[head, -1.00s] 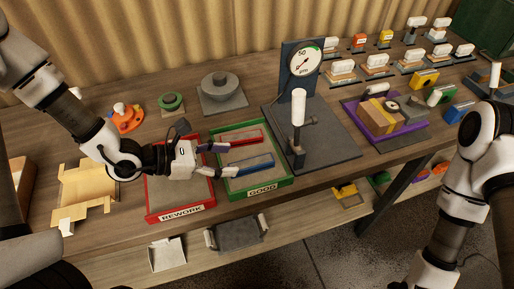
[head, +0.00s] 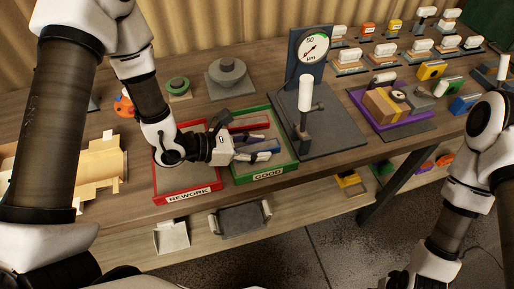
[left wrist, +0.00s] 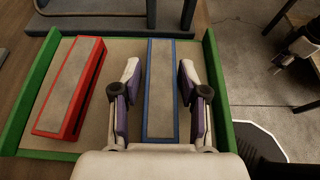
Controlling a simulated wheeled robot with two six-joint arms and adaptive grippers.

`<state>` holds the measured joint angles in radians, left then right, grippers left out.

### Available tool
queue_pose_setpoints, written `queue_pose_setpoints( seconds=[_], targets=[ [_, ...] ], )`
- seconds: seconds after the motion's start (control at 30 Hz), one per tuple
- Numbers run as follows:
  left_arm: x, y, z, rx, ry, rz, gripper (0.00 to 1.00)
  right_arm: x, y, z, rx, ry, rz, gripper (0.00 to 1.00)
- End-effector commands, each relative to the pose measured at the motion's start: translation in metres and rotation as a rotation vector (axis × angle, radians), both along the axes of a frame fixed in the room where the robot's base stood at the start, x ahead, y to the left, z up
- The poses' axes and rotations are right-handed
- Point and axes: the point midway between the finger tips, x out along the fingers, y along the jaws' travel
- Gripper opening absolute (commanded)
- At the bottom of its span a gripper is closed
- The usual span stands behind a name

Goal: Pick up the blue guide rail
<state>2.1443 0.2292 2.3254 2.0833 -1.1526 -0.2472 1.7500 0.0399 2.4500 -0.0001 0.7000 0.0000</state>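The blue guide rail (left wrist: 161,100) is a long bar with a grey top and blue sides. It lies in the green-rimmed GOOD tray (left wrist: 222,110), which also shows in the head view (head: 236,178). My left gripper (left wrist: 160,68) is open, with one purple-padded finger on each side of the rail and a gap to both. In the head view my left gripper (head: 268,150) is over the tray and hides much of the blue rail. A red rail (left wrist: 70,88) lies left of it in the wrist view. My right gripper is not visible; only the right arm shows.
The red REWORK tray (head: 187,195) stands left of the GOOD tray. A gauge stand (head: 313,45) with a white-handled lever (head: 305,92) stands to the right. A purple tray with blocks (head: 375,112) and several small devices fill the bench's right side.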

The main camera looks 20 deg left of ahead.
Motion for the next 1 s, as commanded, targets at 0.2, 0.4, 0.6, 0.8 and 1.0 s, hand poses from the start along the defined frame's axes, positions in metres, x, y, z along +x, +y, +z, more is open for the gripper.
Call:
queue_pose_setpoints(
  seconds=[0.2,0.4,0.6,0.8,1.0],
  targets=[
    [0.0,0.0,0.001,0.0,-0.001,0.0,0.0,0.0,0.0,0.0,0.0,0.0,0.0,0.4],
    [0.0,0.0,0.001,0.0,-0.001,0.0,0.0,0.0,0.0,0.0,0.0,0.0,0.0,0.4],
    [0.001,0.0,0.01,-0.001,-0.004,0.0,0.0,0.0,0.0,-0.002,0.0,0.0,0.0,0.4],
    [0.001,0.0,0.037,-0.001,-0.007,0.0,0.0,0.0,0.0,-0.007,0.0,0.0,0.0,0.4],
    [-0.036,-0.012,0.048,-0.002,0.008,-0.002,0.0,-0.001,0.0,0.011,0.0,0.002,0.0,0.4]
  ],
)
